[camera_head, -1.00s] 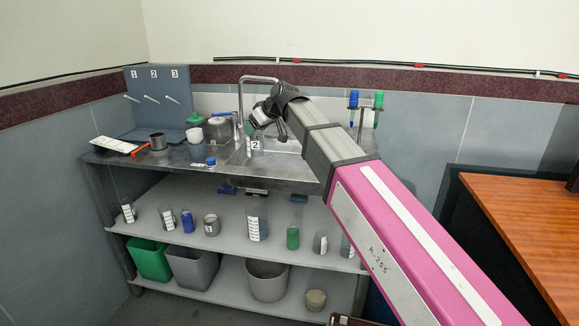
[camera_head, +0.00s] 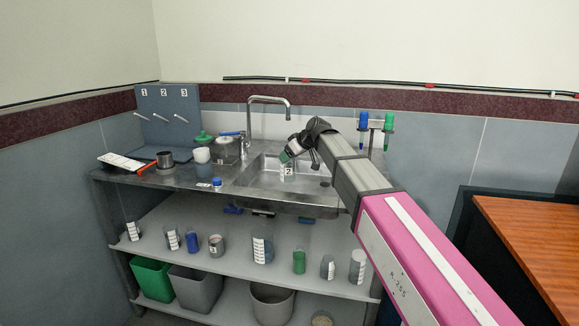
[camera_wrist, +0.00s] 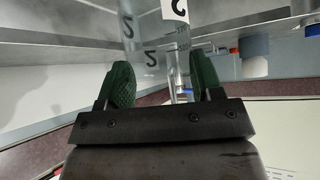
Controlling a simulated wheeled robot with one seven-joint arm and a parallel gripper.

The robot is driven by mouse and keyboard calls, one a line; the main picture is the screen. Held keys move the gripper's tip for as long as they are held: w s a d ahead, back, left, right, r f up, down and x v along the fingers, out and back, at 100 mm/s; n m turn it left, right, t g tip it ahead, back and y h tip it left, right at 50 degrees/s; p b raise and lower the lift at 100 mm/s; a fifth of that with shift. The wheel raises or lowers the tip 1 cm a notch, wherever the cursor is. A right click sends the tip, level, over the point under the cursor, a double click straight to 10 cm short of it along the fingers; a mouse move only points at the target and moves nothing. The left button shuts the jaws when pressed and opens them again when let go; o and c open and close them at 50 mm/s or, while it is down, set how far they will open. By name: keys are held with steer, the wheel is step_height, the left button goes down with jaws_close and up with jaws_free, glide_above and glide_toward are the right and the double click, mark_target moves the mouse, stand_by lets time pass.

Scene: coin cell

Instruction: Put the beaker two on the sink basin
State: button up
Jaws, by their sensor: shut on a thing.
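Beaker two, a clear beaker with a white label marked 2 (camera_head: 288,171), hangs from my gripper (camera_head: 290,157) over the steel sink basin (camera_head: 256,173). In the wrist view my gripper's green finger pads (camera_wrist: 163,82) stand on either side of the clear beaker (camera_wrist: 178,40), shut on it. Another 2 shows to its left there, apparently a reflection. The basin is open and looks empty; I cannot tell whether the beaker touches its floor.
A tall curved tap (camera_head: 268,98) stands behind the basin. A rack with blue and green tubes (camera_head: 376,124) is to the right. A grey cup (camera_head: 165,160) and white tray (camera_head: 121,162) sit on the left counter. Several vessels stand on the shelf (camera_head: 180,258) below.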

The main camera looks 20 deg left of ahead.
mark_target(294, 161)
steer(key=shift+f, duration=2.05)
steer(key=shift+f, duration=0.1)
steer(key=o, duration=1.2)
steer(key=shift+r, duration=0.2)
steer(key=v, duration=1.2)
